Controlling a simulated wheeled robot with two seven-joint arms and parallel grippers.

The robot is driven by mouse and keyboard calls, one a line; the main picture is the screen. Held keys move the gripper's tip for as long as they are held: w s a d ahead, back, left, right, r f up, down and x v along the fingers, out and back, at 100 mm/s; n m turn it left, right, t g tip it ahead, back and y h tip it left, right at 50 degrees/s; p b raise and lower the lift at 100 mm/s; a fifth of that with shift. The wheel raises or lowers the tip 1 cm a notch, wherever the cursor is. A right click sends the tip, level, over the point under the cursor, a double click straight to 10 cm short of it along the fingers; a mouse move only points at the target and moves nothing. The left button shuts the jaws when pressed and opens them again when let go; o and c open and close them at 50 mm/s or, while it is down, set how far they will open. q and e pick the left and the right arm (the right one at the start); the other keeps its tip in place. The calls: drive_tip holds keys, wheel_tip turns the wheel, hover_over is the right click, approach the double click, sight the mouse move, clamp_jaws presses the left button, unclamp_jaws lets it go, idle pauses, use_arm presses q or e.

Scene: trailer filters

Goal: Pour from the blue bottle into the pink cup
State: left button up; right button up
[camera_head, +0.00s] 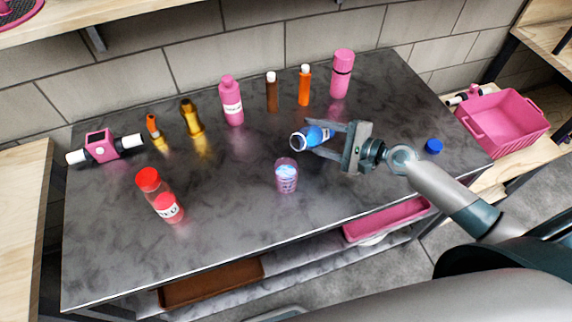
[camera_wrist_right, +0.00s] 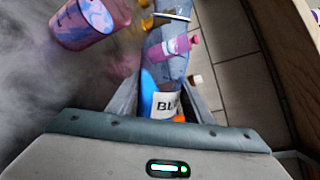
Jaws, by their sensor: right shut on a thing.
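The blue bottle (camera_head: 316,135) is clear with blue contents and has no cap on. It lies nearly on its side in my right gripper (camera_head: 327,139), its open mouth toward the left. The gripper is shut around it, and the bottle's label shows in the right wrist view (camera_wrist_right: 165,103). The pink cup (camera_head: 286,176) stands upright on the table, just below and left of the bottle mouth in the head view. The cup (camera_wrist_right: 82,24) is see-through with bluish-purple patches. I see no clear stream between them. My left gripper is not in view.
A blue cap (camera_head: 433,146) lies on the grey table (camera_head: 240,240) at right. A red-capped bottle (camera_head: 160,196) stands at left. A pink bottle (camera_head: 231,101), a pink flask (camera_head: 341,74) and several small bottles line the back. A pink crate (camera_head: 505,124) is at far right.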

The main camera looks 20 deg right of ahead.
sight(315, 127)
drive_tip(key=shift+w+d+r+n+h+p, duration=0.1)
drive_tip(key=shift+d+r+n+h+p, duration=0.1)
drive_tip(key=shift+r+n+p, duration=0.55)
drive_tip(key=shift+w+d+r+n+h+p, duration=0.15)
drive_tip(key=shift+r+p, duration=0.3)
drive_tip(key=shift+p, duration=0.6)
idle(1.8)
drive_tip(key=shift+s+a+r+n+t+h+p, duration=0.2)
drive_tip(key=shift+r+n+p, duration=0.2)
drive_tip(key=shift+p, duration=0.55)
drive_tip(key=shift+s+a+r+n+t+h+p, duration=0.15)
drive_tip(key=shift+r+n+p, duration=0.25)
drive_tip(key=shift+p, duration=0.55)
idle(0.7)
drive_tip(key=shift+r+n+p, duration=0.4)
drive_tip(key=shift+r+p, duration=0.3)
drive_tip(key=shift+p, duration=0.45)
idle(0.6)
